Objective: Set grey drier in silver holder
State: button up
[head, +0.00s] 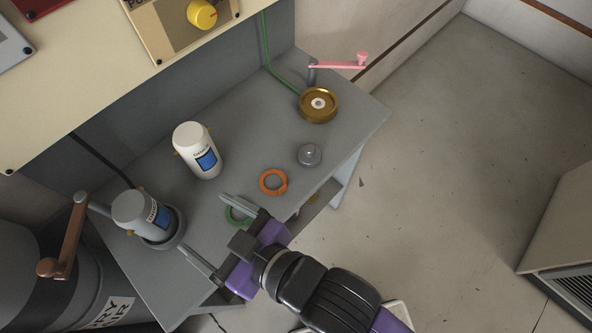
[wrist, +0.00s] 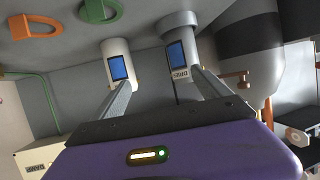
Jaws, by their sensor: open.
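The grey drier (head: 137,212) is a canister with a blue label at the left end of the bench. Its lower end sits within a round grey holder (head: 174,238), and it looks upright; how deep it is seated I cannot tell. The wrist view shows the same drier (wrist: 182,66) with the wide holder (wrist: 178,22) at its base. My gripper (head: 208,224) is open and empty, pointing at the drier from the right. Its fingers are apart from the drier. In the wrist view the fingers of my gripper (wrist: 158,88) spread below the canisters.
A white drier (head: 190,150) stands behind on the bench (head: 250,130). An orange ring (head: 264,184), a green ring (head: 232,216), a small silver knob (head: 310,157) and a gold holder (head: 332,106) lie to the right. A copper crank (head: 75,235) is close left of the grey drier.

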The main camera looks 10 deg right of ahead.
jog(key=s+d+f+m+t+h, duration=0.1)
jog(key=s+d+m+h, duration=0.15)
jog(key=d, duration=0.55)
jog(key=s+d+f+m+t+h, duration=0.1)
jog(key=s+d+m+t+h, duration=0.15)
jog(key=d, duration=0.45)
jog(key=s+d+f+m+t+h, duration=0.15)
jog(key=s+d, duration=0.25)
jog(key=d, duration=0.4)
jog(key=s+d+r+m+h, duration=0.2)
jog(key=s+d+r, duration=0.1)
jog(key=s+d, duration=0.3)
jog(key=shift+s+r+h, duration=0.15)
jog(key=shift+s+h, duration=0.2)
jog(key=shift+s, duration=0.25)
jog(key=shift+a, duration=0.1)
